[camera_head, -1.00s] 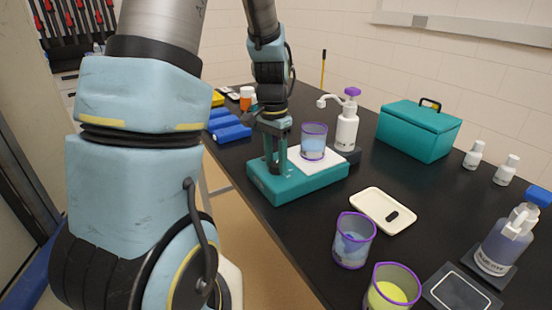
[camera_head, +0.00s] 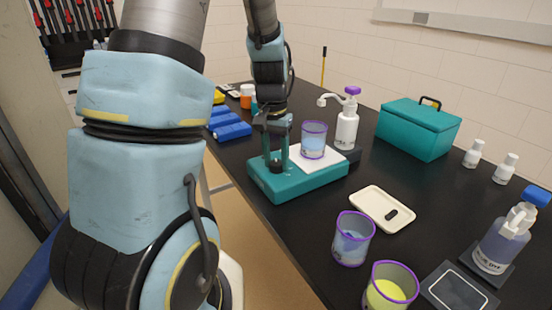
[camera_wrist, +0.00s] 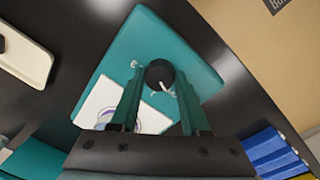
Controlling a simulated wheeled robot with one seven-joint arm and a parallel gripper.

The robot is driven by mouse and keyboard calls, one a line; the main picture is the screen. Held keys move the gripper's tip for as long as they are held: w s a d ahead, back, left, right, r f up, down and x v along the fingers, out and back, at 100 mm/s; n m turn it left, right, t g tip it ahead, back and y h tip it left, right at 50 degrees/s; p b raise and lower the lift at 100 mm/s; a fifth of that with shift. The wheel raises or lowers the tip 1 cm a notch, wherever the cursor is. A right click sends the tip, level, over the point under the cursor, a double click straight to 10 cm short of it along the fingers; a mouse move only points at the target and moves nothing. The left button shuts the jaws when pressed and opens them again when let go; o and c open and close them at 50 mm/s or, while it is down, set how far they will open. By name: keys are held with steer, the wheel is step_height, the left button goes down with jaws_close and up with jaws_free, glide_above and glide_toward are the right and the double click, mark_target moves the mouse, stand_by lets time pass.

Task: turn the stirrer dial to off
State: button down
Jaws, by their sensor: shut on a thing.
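The teal stirrer (camera_head: 312,182) stands on the black bench near its left edge, with a white plate (camera_head: 330,160) on top. A clear beaker with a purple rim and blue liquid (camera_head: 313,142) stands on the plate. The black stirrer dial (camera_wrist: 160,74) has a white pointer line and small white marks around it. In the head view the dial (camera_head: 276,167) shows low between the fingers. My gripper (camera_head: 276,160) points down over it and is shut on the dial. In the wrist view the fingertips (camera_wrist: 158,78) lie on either side of it.
A pump bottle (camera_head: 347,125) stands behind the stirrer. A white tray (camera_head: 372,206) and two purple-rimmed beakers (camera_head: 353,240) (camera_head: 388,290) stand to the right and front. Blue blocks (camera_head: 228,127) lie behind to the left. A teal box (camera_head: 418,130) sits at the back right.

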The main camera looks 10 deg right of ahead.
mark_target(274, 162)
steer(key=shift+c, duration=1.9)
jaws_free()
step_height(274, 162, up, 11)
steer(key=b, duration=0.1)
steer(key=shift+w+a+b, duration=0.15)
steer(key=shift+a+b, duration=0.1)
steer(key=shift+b, duration=0.05)
steer(key=shift+f, duration=0.1)
steer(key=s+a+f+n+t, duration=0.1)
steer(key=s+a+f+n, duration=0.1)
steer(key=a, duration=0.4)
steer(key=s+a+f+n, duration=0.2)
steer(key=s+a+f, duration=0.3)
steer(key=s+a, duration=0.1)
steer(key=shift+a+f+n+t, duration=0.2)
steer(key=shift+f+n+t, duration=0.05)
steer(key=shift+n+t, duration=0.15)
